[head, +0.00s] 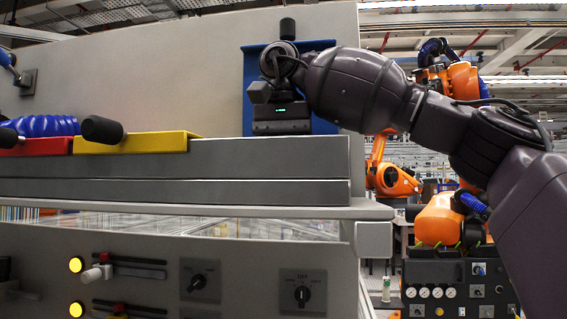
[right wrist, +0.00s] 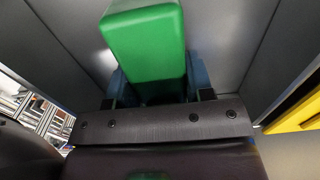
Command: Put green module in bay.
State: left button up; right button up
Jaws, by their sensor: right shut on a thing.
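The green module (right wrist: 145,40) shows in the right wrist view as a smooth green block directly beyond my right gripper (right wrist: 160,88). The gripper's fingers are shut on it. In the head view my right gripper (head: 281,112) is in front of a blue panel (head: 256,62) on the grey upright wall. There the gripper and arm hide the green module. I cannot tell whether the blue panel is the bay. My left gripper is not in view.
A black knob (head: 102,130) sticks out by the yellow block. Switches line the lower panel (head: 240,262). Orange robots stand behind at right.

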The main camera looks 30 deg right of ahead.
jog(key=shift+s+f, duration=0.1)
jog(key=shift+f, duration=0.2)
jog(key=shift+f, duration=0.1)
jog(key=o, duration=1.1)
jog(key=shift+o, duration=0.2)
jog(key=shift+a+r, duration=0.1)
jog(key=shift+r, duration=6)
